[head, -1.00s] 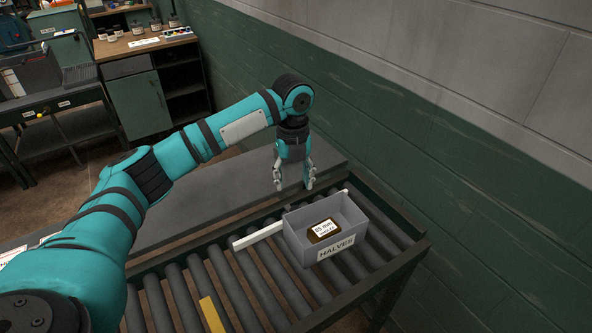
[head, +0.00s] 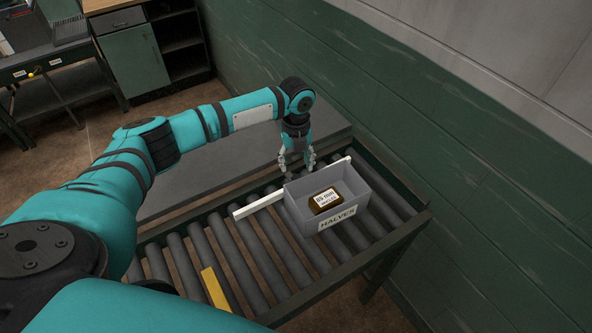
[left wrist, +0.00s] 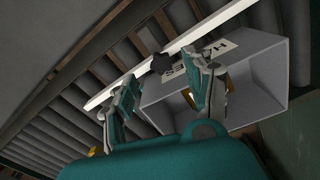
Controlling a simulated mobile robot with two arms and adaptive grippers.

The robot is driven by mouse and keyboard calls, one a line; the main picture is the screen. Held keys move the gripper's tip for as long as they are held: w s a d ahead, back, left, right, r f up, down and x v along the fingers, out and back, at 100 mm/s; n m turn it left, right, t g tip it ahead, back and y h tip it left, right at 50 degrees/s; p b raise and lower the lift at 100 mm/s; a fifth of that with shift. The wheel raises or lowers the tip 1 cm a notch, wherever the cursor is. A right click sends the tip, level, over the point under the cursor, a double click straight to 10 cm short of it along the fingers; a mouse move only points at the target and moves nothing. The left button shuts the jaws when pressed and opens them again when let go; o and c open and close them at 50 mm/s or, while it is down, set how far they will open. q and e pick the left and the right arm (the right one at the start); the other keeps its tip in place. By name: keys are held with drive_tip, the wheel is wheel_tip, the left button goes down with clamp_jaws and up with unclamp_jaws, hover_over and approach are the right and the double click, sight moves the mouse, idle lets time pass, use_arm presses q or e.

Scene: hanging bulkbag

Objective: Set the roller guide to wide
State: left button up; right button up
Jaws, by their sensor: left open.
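The roller guide is a straight white rail (head: 258,206) lying diagonally over the rollers, partly hidden behind a grey bin. The left wrist view shows the white rail (left wrist: 110,94) with a dark knob (left wrist: 160,63) at its side. My left gripper (head: 297,170) points down just behind the rail and bin, open and empty. In the left wrist view its fingers (left wrist: 160,78) are spread, with the knob appearing between the tips. I cannot tell whether they touch it. My right gripper is not in view.
The grey bin (head: 300,213), labelled HALVES, stands on the rollers and holds a dark labelled item (head: 325,201). A yellow strip (head: 214,287) lies on the near rollers. A grey table (head: 225,168) adjoins behind. A green wall (head: 450,170) stands at the right.

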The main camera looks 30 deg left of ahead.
sight(296, 176)
use_arm(q)
wheel_tip(296, 176, down, 5)
drive_tip(key=shift+f, duration=0.1)
idle(0.3)
clamp_jaws()
